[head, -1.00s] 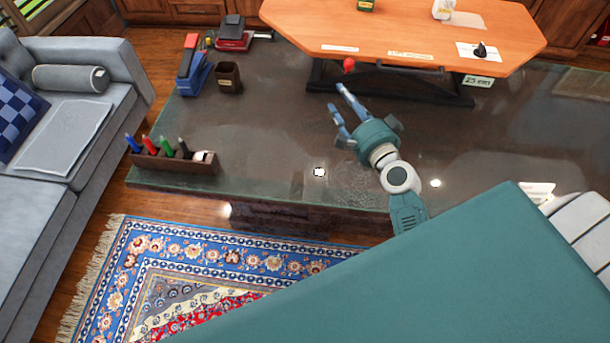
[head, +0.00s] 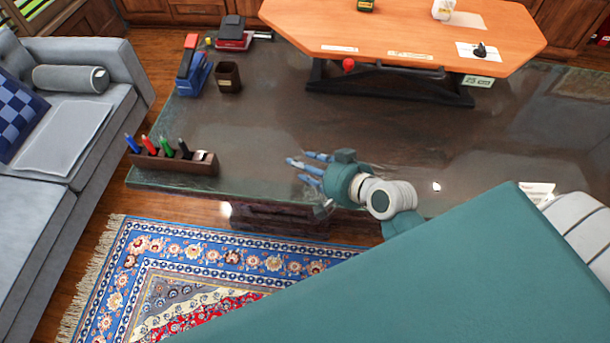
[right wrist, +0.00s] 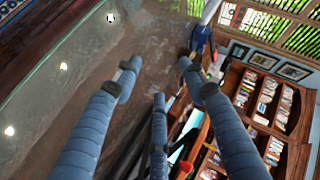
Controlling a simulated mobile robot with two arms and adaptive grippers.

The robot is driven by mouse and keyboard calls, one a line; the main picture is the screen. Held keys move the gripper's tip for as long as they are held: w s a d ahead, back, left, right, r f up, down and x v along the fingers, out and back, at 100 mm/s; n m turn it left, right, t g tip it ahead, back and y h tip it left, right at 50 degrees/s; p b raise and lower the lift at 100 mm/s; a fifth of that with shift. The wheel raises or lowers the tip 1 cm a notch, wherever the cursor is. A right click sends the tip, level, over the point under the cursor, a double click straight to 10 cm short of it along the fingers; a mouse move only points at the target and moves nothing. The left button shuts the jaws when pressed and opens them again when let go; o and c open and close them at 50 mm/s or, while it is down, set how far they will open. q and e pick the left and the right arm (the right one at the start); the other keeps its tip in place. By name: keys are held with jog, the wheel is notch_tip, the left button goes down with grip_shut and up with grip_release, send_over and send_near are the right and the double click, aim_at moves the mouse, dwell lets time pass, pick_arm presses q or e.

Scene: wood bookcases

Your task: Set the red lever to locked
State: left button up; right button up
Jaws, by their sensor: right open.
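The lever's red ball knob (head: 348,65) shows under the front edge of an orange desktop riser (head: 500,50), left of a dark bar. Its shaft and setting cannot be made out. My right gripper (head: 300,169) is open and empty above the near edge of the dark stone tabletop, well in front of the knob and lower in the picture. Its spread fingers also show in the right wrist view (right wrist: 158,80) with nothing between them. My left gripper is not in view.
On the dark tabletop (head: 250,130) stand a pen holder (head: 174,163), a brown cup (head: 228,78) and a blue-red stapler-like object (head: 192,68). A green-white "23 cm" tag (head: 478,81) sits by the riser. The tabletop between gripper and riser is clear.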

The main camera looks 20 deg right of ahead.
jog(key=shift+s+a+f+n+g, duration=0.3)
jog(key=shift+s+f, duration=0.1)
jog(key=shift+s, duration=0.1)
jog(key=shift+s+a+f+n+g, duration=0.2)
jog(key=shift+s+f+n+g, duration=0.15)
jog(key=shift+s, duration=0.1)
